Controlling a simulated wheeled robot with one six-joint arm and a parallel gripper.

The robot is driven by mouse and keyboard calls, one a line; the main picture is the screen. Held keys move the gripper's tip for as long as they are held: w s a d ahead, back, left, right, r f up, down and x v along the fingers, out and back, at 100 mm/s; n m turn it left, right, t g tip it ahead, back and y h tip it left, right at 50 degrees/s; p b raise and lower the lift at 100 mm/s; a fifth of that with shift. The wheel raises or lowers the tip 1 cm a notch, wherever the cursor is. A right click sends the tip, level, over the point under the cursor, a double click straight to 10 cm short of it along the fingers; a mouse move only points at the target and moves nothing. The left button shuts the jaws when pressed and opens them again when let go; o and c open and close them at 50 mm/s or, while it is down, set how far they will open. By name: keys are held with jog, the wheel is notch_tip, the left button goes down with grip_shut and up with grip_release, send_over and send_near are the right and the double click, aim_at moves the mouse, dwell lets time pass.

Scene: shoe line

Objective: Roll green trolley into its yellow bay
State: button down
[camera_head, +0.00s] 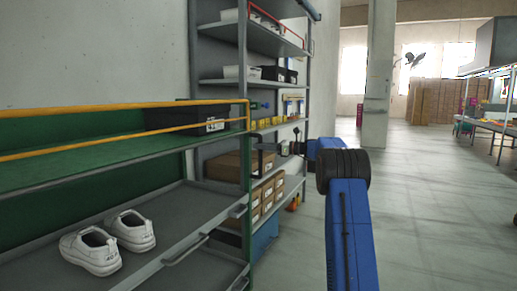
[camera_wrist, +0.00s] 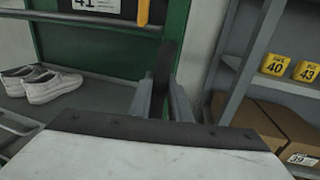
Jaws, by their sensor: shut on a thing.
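The green trolley (camera_head: 90,165) fills the left of the head view, with a yellow rail, a green upper shelf and grey trays below. In the wrist view its green post (camera_wrist: 178,40) stands just beyond my gripper (camera_wrist: 163,92). The jaws are shut on a dark upright handle (camera_wrist: 163,62) at the trolley's end. In the head view the handle (camera_head: 259,158) shows beside the trolley's near corner post, with my blue arm reaching to it from the right. White shoes (camera_head: 95,250) sit on a grey tray and a black box (camera_head: 185,117) on the green shelf. I see no yellow floor bay.
A tall grey rack (camera_head: 196,100) stands against the wall behind the trolley, holding boxes, yellow number tags (camera_wrist: 275,65) and brown cartons (camera_wrist: 250,120). A pillar (camera_head: 377,80) rises farther back. The floor (camera_head: 440,200) to the right is open, with worktables (camera_head: 490,125) at the far right.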

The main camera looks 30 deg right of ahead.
dwell(0.3)
jog(key=c, duration=1.6)
grip_release()
jog(key=shift+c, duration=0.2)
jog(key=v, duration=1.7)
jog(key=shift+d, duration=0.2)
jog(key=shift+s, duration=0.1)
